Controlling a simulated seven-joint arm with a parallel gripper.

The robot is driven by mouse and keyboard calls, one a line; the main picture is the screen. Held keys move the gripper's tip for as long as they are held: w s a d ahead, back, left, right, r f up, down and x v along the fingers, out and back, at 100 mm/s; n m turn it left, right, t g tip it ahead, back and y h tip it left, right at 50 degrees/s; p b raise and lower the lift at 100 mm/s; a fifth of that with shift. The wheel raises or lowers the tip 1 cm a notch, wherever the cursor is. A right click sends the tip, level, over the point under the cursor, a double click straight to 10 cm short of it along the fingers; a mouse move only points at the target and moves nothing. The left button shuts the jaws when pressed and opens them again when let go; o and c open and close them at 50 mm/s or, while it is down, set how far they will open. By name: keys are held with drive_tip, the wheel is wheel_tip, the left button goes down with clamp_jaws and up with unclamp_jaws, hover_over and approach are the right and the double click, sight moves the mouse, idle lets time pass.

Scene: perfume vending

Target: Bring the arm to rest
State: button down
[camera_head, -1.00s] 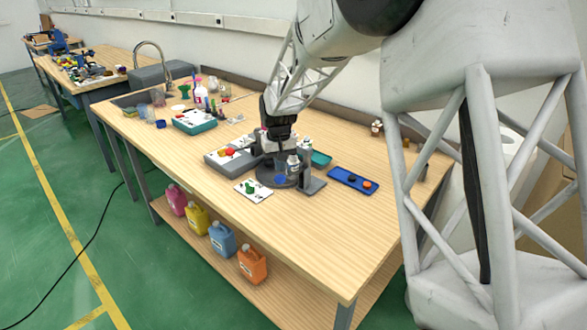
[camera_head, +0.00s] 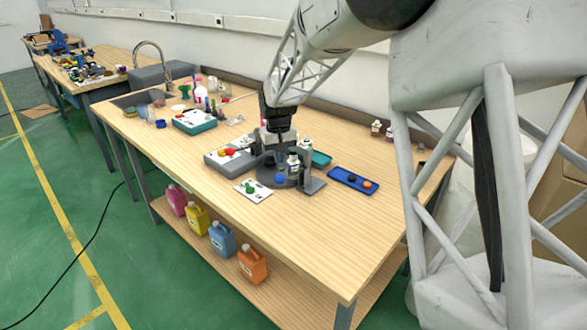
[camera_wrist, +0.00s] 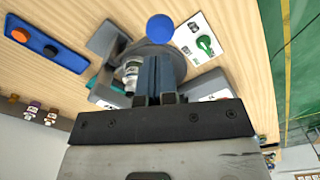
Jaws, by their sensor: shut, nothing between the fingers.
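My gripper (camera_head: 276,147) hangs over the grey dispensing station (camera_head: 287,180) on the wooden table (camera_head: 240,240). In the wrist view, the two fingers of my gripper (camera_wrist: 157,76) lie together, shut with nothing held. They point towards the round grey base of the station (camera_wrist: 174,62). A small silvery bottle (camera_head: 293,164) stands at the station; it also shows beside the fingers in the wrist view (camera_wrist: 131,75). A blue ball-like cap (camera_head: 280,179) sits at the near edge of the base, and in the wrist view it (camera_wrist: 160,28) lies beyond the fingertips.
A blue tray (camera_head: 352,180) with dark and orange caps lies to the right. A white card with a green piece (camera_head: 252,190) lies in front. A grey box with red and yellow pieces (camera_head: 228,157) stands left of the station. The table's front right is clear.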

drive_tip(key=shift+s, duration=0.1)
drive_tip(key=s+d+r+m, duration=0.1)
drive_tip(key=s+d+r, duration=0.3)
drive_tip(key=s, duration=0.3)
drive_tip(key=s+d+r+t, duration=0.1)
drive_tip(key=s+d+r, duration=0.25)
drive_tip(key=s, duration=0.35)
drive_tip(key=s+d+r+m, duration=0.1)
drive_tip(key=s+d+r, duration=0.3)
drive_tip(key=s, duration=0.3)
drive_tip(key=s+d+f, duration=0.1)
drive_tip(key=s+d, duration=0.2)
drive_tip(key=s, duration=0.9)
drive_tip(key=s+d+f+m+t, duration=0.1)
drive_tip(key=s+d, duration=0.2)
drive_tip(key=s, duration=1)
drive_tip(key=shift+d+t, duration=0.15)
drive_tip(key=shift+t, duration=0.15)
